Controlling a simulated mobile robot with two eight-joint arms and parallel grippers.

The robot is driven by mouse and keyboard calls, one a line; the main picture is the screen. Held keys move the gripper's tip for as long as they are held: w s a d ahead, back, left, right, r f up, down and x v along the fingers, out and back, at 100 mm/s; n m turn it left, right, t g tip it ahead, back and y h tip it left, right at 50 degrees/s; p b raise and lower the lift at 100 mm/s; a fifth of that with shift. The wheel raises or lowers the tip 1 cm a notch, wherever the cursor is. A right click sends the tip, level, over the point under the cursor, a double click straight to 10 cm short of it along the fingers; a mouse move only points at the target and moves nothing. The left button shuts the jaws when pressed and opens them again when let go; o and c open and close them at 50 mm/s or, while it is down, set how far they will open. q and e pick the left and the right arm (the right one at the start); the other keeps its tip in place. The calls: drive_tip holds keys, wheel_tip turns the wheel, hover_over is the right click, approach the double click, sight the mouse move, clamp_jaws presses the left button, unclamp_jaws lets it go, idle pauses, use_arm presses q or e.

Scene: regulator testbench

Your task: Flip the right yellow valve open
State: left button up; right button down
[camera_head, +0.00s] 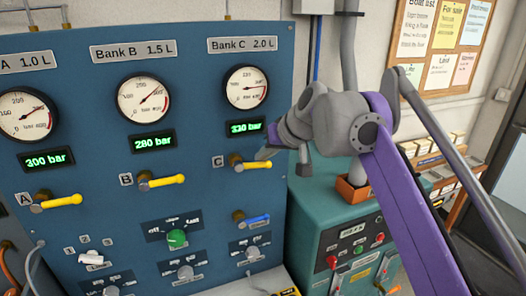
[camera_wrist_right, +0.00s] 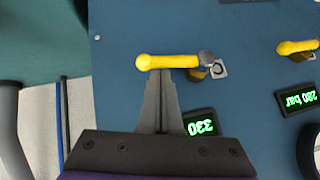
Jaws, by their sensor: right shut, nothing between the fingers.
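The right yellow valve is the handle marked C (camera_head: 250,164) on the blue panel, below the 330 bar display. Its lever lies about level, pointing right from its brass pivot. My right gripper (camera_head: 265,155) is shut and empty, with its tips at the upper edge of the lever near its free end. In the right wrist view, which is upside down, the yellow lever (camera_wrist_right: 168,62) crosses just beyond the closed fingertips (camera_wrist_right: 161,76). I cannot tell whether they touch it. My left gripper is not in view.
Yellow valves A (camera_head: 56,202) and B (camera_head: 161,181) sit to the left, also about level. A blue valve (camera_head: 255,220) and a green knob (camera_head: 177,238) are lower on the panel. A teal cabinet (camera_head: 305,215) stands close to the right of the panel.

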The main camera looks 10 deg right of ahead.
sight(268, 166)
drive_tip(key=f+y, duration=0.1)
drive_tip(key=f+m+y, duration=0.1)
drive_tip(key=shift+d+y, duration=0.3)
drive_tip(key=shift+y, duration=0.1)
drive_tip(key=shift+a+f+m+y, duration=0.1)
drive_tip(key=shift+f+m+y, duration=0.75)
drive_tip(key=shift+y, duration=0.15)
drive_tip(key=shift+a+f+m+y, duration=0.15)
drive_tip(key=shift+f+m+y, duration=0.2)
drive_tip(key=shift+f+y, duration=0.3)
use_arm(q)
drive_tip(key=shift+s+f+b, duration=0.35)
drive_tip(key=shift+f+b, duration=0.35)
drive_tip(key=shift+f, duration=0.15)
use_arm(e)
drive_tip(key=m+y, duration=0.1)
drive_tip(key=a+f+m+y, duration=0.1)
drive_tip(key=f+y, duration=0.1)
drive_tip(key=y, duration=0.1)
drive_tip(key=shift+s+a+m+t, duration=0.2)
drive_tip(key=shift+a+m+t, duration=0.1)
drive_tip(key=shift+a+m, duration=0.1)
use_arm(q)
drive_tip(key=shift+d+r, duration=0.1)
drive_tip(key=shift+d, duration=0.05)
use_arm(e)
drive_tip(key=shift+d, duration=0.15)
